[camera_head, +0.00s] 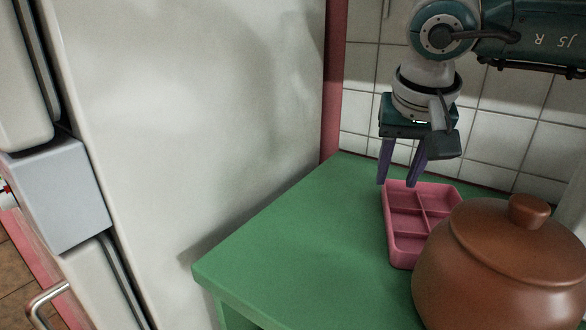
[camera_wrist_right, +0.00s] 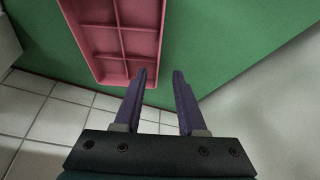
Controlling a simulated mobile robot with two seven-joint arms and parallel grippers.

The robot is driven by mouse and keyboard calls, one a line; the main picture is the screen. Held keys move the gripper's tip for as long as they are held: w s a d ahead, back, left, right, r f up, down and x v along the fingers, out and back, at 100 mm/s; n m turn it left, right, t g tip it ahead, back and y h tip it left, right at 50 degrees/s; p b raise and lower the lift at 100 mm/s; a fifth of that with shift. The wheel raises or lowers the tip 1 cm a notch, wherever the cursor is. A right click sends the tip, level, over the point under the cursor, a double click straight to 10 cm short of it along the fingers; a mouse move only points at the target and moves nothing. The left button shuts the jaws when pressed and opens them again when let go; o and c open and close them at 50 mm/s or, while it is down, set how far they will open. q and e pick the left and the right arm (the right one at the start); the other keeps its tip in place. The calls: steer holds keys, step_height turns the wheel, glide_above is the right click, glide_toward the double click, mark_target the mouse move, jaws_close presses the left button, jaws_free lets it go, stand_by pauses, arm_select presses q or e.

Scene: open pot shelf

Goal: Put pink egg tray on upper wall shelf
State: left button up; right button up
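The pink egg tray (camera_head: 391,229) lies flat on the green surface (camera_head: 290,235), with divided compartments facing up. Its front right part is hidden behind a brown pot. It also shows in the right wrist view (camera_wrist_right: 122,44). My right gripper (camera_head: 398,184) points down over the tray's back left end. Its two purple fingers (camera_wrist_right: 160,74) are apart with nothing between them. In the wrist view one fingertip lies close to the tray's end edge; whether it touches cannot be told. My left gripper is not in view. No upper wall shelf shows.
The brown lidded pot (camera_head: 500,265) stands at the right, close against the tray in the picture. A white fridge-like cabinet (camera_head: 200,120) rises at the left. A white tiled wall (camera_head: 495,135) is behind. The green surface left of the tray is clear.

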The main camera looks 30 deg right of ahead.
mark_target(389, 210)
steer(key=b+x, duration=0.2)
steer(key=x, duration=0.1)
steer(key=shift+a+f, duration=0.1)
steer(key=shift+f, duration=0.3)
steer(key=b+x, duration=0.4)
steer(key=x, duration=0.1)
steer(key=shift+s+a+f+b, duration=0.1)
steer(key=shift+s+f+b, duration=0.05)
steer(key=shift+s+b, duration=0.2)
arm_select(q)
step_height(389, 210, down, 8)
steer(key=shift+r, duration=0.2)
arm_select(e)
steer(key=shift+w, duration=0.1)
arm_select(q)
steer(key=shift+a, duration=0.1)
arm_select(e)
jaws_close()
